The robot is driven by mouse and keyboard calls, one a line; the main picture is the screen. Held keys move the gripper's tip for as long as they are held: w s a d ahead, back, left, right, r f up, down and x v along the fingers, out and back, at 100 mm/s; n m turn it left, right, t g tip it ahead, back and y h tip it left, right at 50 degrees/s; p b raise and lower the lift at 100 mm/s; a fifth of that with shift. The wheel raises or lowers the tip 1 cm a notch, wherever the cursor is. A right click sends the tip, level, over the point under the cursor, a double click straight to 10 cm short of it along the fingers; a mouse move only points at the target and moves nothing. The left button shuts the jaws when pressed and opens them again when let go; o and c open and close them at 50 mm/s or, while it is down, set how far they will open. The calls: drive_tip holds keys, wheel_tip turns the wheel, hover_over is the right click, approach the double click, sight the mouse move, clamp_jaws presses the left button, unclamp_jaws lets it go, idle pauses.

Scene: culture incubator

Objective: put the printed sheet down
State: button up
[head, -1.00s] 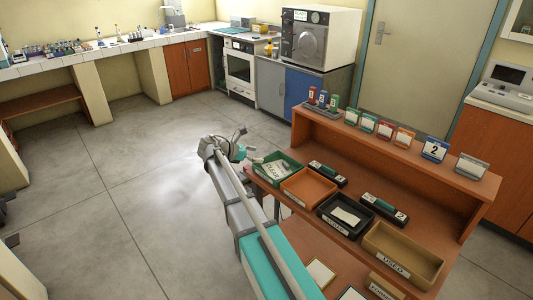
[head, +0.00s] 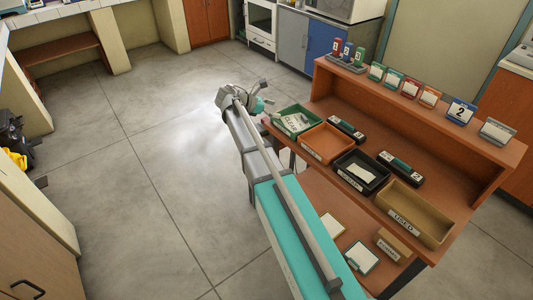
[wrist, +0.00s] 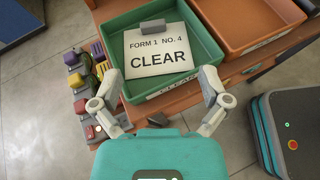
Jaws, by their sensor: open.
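The printed sheet (wrist: 160,51) is a white sheet reading "FORM 1 NO. 4 CLEAR", with a small grey block or clip at its top edge. In the head view the sheet (head: 297,122) shows small in the same green tray (head: 283,114) at the left end of the desk. My gripper (wrist: 158,77) is open, its two fingers spread on either side of the sheet's near edge, with nothing between them. In the head view my gripper (head: 265,101) is beside the tray's left side.
An orange tray (head: 345,149) adjoins the green one; a black tray (head: 375,187) and a tan USED tray (head: 437,240) follow. Stampers (head: 347,129) lie behind them. Coloured cards line the raised shelf (head: 450,133). Floor left of the desk is clear.

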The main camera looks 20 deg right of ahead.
drive_tip(key=s+a+f+m+y, duration=0.3)
drive_tip(key=s+a+m+y, duration=0.1)
drive_tip(key=s, duration=0.4)
drive_tip(key=s+a+f+m+y, duration=0.4)
drive_tip(key=s+m, duration=0.3)
drive_tip(key=s, duration=0.1)
drive_tip(key=s+a+f+m+y, duration=0.3)
drive_tip(key=s+a+m+y, duration=0.1)
drive_tip(key=s, duration=0.4)
drive_tip(key=shift+s+a+f+m+y, duration=0.15)
drive_tip(key=shift+s+f+m+y, duration=0.25)
drive_tip(key=shift+m, duration=0.6)
drive_tip(key=shift+w+r, duration=0.1)
drive_tip(key=shift+w, duration=0.05)
wheel_tip(320, 180, up, 14)
drive_tip(key=p, duration=1.4)
